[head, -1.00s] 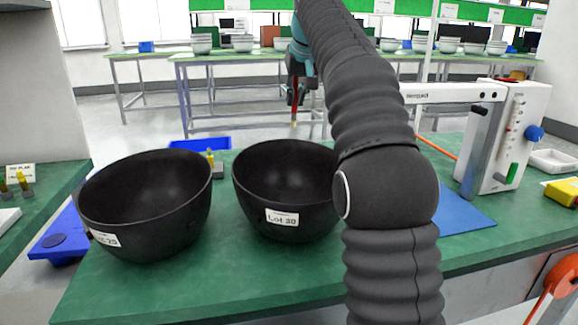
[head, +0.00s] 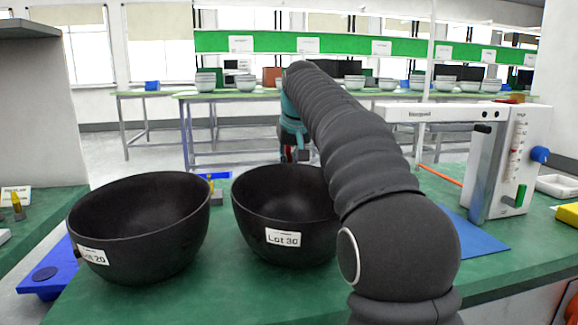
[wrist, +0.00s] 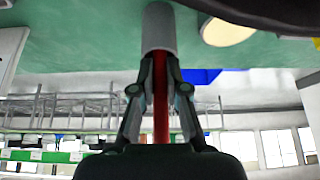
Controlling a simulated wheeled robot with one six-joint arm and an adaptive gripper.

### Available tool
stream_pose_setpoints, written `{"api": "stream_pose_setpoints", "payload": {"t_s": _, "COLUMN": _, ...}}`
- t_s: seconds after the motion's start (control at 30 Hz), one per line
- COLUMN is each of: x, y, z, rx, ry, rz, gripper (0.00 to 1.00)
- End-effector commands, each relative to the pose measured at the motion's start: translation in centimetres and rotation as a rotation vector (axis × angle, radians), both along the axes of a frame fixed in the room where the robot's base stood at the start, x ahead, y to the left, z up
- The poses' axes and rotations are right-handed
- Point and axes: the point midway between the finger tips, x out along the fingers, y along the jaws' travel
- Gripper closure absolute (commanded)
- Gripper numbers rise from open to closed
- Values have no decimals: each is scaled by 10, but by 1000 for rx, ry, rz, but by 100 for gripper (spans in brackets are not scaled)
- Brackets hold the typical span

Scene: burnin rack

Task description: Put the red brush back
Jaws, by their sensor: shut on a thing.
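My gripper (wrist: 160,62) is shut on the red brush (wrist: 161,100), which lies along the middle of the wrist view between the two fingers. The brush's far end meets a light grey cylinder (wrist: 158,28) standing at the green table; that end is hidden, and I cannot tell how deep inside the cylinder it is. In the head view my gripper (head: 289,152) points down behind the black Lot 30 bowl (head: 283,240), whose rim hides the fingertips and the cylinder.
A black Lot 20 bowl (head: 140,245) stands to the left. A blue tray (head: 216,174) lies behind the bowls. A white instrument (head: 508,160) and a blue mat (head: 480,238) are at right. In the wrist view, a pale round disc (wrist: 228,31) is near the cylinder.

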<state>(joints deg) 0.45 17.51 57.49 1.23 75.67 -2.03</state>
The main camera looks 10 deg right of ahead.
Motion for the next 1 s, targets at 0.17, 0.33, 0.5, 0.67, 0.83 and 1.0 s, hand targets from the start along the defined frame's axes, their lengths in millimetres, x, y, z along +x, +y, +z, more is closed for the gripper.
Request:
{"api": "stream_pose_setpoints", "payload": {"t_s": 0.17, "x": 0, "y": 0, "z": 1, "rx": 0, "ry": -1, "rz": 0, "gripper": 100}}
{"api": "stream_pose_setpoints", "payload": {"t_s": 0.33, "x": 0, "y": 0, "z": -3, "rx": 0, "ry": -1, "rz": 0, "gripper": 100}}
{"api": "stream_pose_setpoints", "payload": {"t_s": 0.5, "x": 0, "y": 0, "z": -2, "rx": 0, "ry": -1, "rz": 0, "gripper": 62}}
{"api": "stream_pose_setpoints", "payload": {"t_s": 0.67, "x": 0, "y": 0, "z": -2, "rx": 0, "ry": 0, "rz": 0, "gripper": 62}}
{"api": "stream_pose_setpoints", "payload": {"t_s": 0.83, "x": -1, "y": 0, "z": 3, "rx": 0, "ry": 0, "rz": 0, "gripper": 62}}
{"api": "stream_pose_setpoints", "payload": {"t_s": 1.0, "x": -12, "y": 0, "z": 25, "rx": 0, "ry": -3, "rz": 0, "gripper": 62}}
